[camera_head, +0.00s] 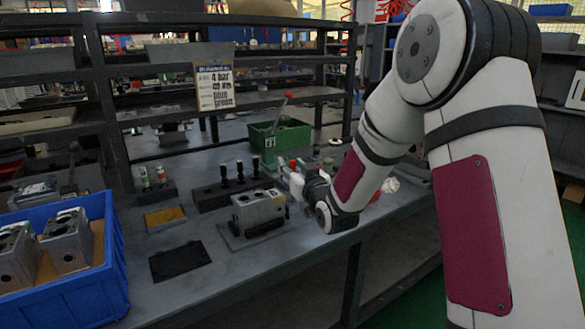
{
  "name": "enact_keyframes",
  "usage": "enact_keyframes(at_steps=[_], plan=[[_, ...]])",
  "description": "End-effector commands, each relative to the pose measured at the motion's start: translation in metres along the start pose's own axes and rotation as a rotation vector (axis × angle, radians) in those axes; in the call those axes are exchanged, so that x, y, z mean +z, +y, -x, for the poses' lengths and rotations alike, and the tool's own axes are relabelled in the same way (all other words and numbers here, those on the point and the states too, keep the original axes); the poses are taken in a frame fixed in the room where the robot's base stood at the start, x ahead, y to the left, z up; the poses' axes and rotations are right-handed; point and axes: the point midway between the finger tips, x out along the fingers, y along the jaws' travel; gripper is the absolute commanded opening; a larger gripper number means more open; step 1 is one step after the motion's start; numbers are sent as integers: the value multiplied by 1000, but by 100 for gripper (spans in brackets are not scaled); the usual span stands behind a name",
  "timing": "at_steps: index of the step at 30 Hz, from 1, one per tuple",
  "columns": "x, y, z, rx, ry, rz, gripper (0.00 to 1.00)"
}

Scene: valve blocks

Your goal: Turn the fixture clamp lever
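A grey metal valve block (259,212) sits on a dark fixture plate (232,240) near the table's front edge. A lever with a red grip (288,95) rises at a tilt near the green bin. I cannot tell whether it is the fixture's clamp lever; no other lever on the fixture shows clearly. My gripper (288,180) is just behind and right of the valve block, at the end of my arm coming from the right. Its fingers are small and partly hidden, so I cannot see their opening or any contact.
A blue crate (112,255) with valve blocks stands at the left. A green bin (262,135) stands behind the fixture. A rack of black-handled pieces (215,198), a tray with a yellow insert (164,217) and a black pad (180,261) lie left of it. Shelves stand behind.

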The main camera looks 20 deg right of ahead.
Motion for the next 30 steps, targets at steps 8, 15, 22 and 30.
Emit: enact_keyframes(at_steps=[8, 15, 22, 30], plan=[[0, 0, 0, 0, 0, 0, 8], [0, 0, 0, 0, 0, 0, 0], [0, 4, 0, 1, -6, -29, 0], [1, 20, -4, 2, -33, -173, 0]])
